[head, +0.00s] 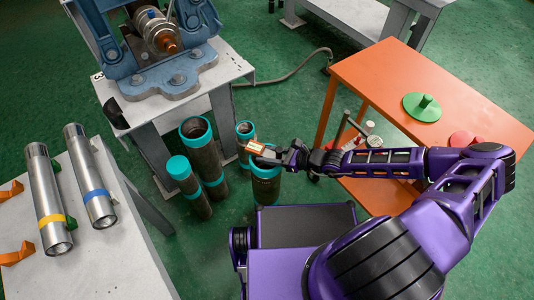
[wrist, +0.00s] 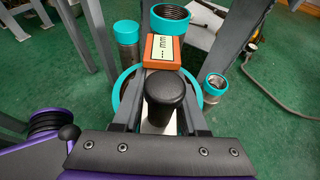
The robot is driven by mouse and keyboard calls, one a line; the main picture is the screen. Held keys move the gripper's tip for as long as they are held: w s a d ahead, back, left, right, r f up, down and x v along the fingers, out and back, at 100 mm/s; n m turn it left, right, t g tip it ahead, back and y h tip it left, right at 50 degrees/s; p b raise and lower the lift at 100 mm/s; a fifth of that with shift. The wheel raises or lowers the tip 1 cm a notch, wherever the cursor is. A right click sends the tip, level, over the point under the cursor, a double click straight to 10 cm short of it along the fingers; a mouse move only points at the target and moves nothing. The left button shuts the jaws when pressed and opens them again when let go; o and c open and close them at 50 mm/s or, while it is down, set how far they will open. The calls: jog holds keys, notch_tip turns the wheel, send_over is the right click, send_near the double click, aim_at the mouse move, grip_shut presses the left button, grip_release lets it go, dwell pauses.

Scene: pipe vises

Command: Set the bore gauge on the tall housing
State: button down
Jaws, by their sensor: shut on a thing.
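The bore gauge has an orange block with a pale display reading "mm" (wrist: 162,52) and a black rounded knob (wrist: 166,98). The orange block also shows in the head view (head: 256,147). My gripper (head: 268,156) is shut on the gauge, its fingers on either side in the wrist view. Several dark pipe housings with teal rims stand on the floor. One housing (head: 265,187) is under my gripper; its teal rim (wrist: 121,96) shows around the fingers. Contact between gauge and rim cannot be told. A wide open housing (head: 196,130) stands left of it. Which is tallest is unclear.
A teal-capped pipe (head: 178,168) and a narrow open pipe (head: 245,131) stand close by. A blue vise (head: 166,72) sits on a grey bench behind. Steel tubes lie on the left table (head: 110,262). An orange table (head: 375,72) with a green disc (head: 422,106) is at right.

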jog(key=shift+f, duration=0.25)
dwell(0.3)
jog(key=shift+c, duration=1.8)
grip_release()
jog(key=shift+f, duration=0.1)
jog(key=shift+d, duration=0.1)
jog(key=shift+r+p, duration=3.6)
